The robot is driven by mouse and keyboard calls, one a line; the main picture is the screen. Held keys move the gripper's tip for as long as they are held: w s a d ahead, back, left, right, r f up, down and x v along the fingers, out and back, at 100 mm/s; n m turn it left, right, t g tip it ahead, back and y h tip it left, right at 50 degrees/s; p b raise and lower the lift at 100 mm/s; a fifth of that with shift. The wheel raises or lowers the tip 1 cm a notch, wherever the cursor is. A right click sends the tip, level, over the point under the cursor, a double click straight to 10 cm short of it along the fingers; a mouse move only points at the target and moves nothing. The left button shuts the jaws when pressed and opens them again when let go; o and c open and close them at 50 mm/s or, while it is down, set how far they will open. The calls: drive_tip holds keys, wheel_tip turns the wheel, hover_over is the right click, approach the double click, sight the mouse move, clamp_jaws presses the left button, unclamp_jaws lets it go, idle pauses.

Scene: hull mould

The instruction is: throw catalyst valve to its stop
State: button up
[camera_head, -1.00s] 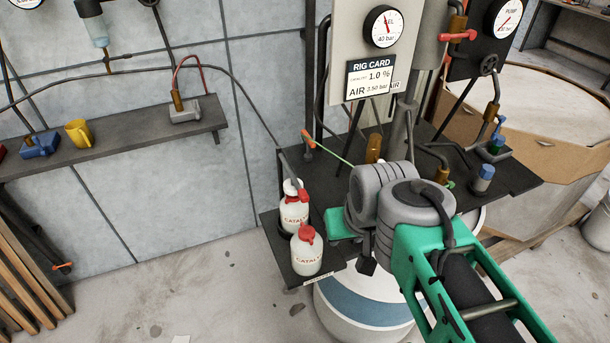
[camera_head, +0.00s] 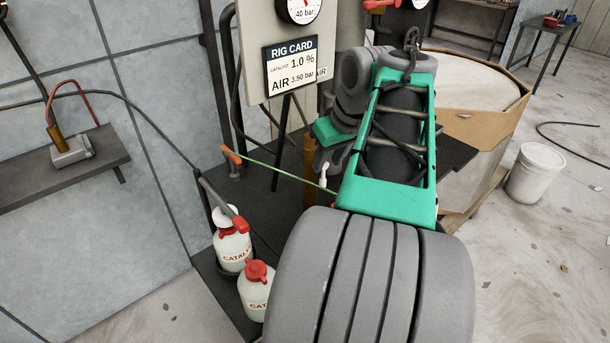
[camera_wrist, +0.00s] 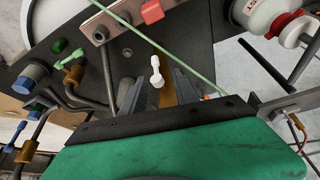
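A small white lever (camera_wrist: 156,72) stands in the middle of the wrist view, in front of a brass-coloured upright body (camera_wrist: 167,92); I take this for the catalyst valve, but no label confirms it. The lever also shows in the head view (camera_head: 324,174), with the brass body (camera_head: 309,170) just left of it. My gripper (camera_wrist: 160,80) has its two dark fingers apart, one on each side of the lever and body. I cannot tell whether either finger touches them. In the head view my arm hides most of the gripper.
A thin green line (camera_wrist: 189,57) crosses close to the fingertips. An orange-red handle (camera_head: 232,155) and two catalyst bottles (camera_head: 232,246) (camera_head: 255,290) stand left on the dark shelf. The rig card (camera_head: 291,66) is just behind. Brass-fitted hoses (camera_wrist: 72,75) lie left in the wrist view.

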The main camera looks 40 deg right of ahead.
sight(325, 171)
drive_tip(key=x, duration=0.5)
drive_tip(key=b+x, duration=0.1)
drive_tip(key=x, duration=0.1)
drive_tip(key=shift+w+d+f, duration=0.15)
drive_tip(key=shift+d+f, duration=0.15)
drive_tip(key=shift+d, duration=0.1)
drive_tip(key=shift+c, duration=0.2)
clamp_jaws()
idle(0.8)
